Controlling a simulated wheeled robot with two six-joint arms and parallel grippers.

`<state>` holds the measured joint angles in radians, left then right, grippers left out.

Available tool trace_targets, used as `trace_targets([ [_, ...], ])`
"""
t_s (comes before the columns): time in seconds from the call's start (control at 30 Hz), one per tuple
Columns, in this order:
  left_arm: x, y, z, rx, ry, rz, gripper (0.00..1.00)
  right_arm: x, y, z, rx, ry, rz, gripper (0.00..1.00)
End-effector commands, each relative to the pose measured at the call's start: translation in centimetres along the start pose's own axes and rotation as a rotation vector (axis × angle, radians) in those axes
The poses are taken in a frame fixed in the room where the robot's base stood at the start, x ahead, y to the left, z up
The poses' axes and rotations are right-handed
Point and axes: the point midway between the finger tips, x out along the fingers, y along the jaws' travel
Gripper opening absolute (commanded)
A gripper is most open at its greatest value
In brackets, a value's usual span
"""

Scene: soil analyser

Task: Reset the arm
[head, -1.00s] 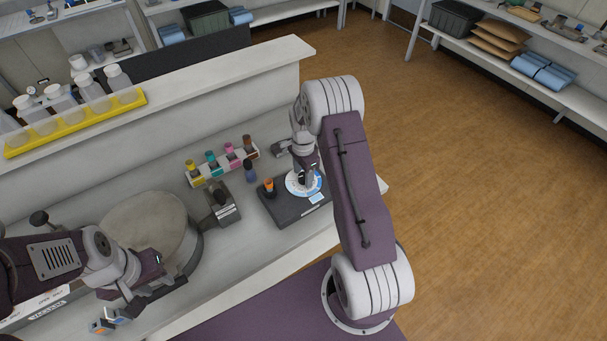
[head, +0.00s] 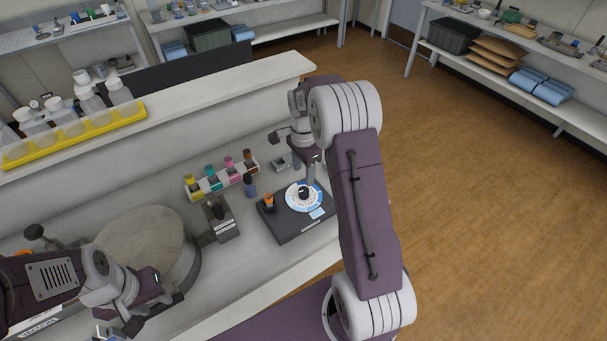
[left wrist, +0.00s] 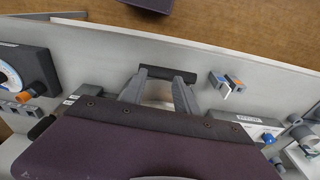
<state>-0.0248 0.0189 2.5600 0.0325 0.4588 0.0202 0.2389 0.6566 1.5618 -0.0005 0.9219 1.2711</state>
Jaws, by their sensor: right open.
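My right arm arches in from the lower right in the head view. Its gripper (head: 299,170) is open and empty, above the back of a dark device (head: 287,232). A round white and blue dial (head: 297,203) with a black knob (head: 304,192) sits on the device, clear of the fingers. My left gripper (head: 152,312) is low at the left, by the front of a large round drum (head: 150,238). In the left wrist view my left fingers (left wrist: 160,85) show past the purple wrist body, with nothing clearly held.
A yellow tray (head: 75,138) of bottles sits on the upper ledge.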

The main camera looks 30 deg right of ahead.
Motion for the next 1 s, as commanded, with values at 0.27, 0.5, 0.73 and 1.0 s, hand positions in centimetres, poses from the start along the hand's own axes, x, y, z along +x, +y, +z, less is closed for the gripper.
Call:
trace_targets([
  [0.27,0.0,0.0,0.0,0.000,0.000,0.000,0.36,0.0,0.0,0.0,-0.001,0.000,0.000,0.54],
  [0.5,0.0,0.0,0.0,0.000,0.000,0.000,0.36,-4.9,0.3,4.5,-0.100,0.017,-0.074,0.54],
  [0.73,0.0,0.0,0.0,0.000,0.000,0.000,0.36,-5.2,10.2,10.8,-0.603,0.021,-0.090,0.54],
  [1.0,0.0,0.0,0.0,0.000,0.000,0.000,0.36,-1.0,18.3,12.1,-1.362,0.046,-0.079,0.54],
])
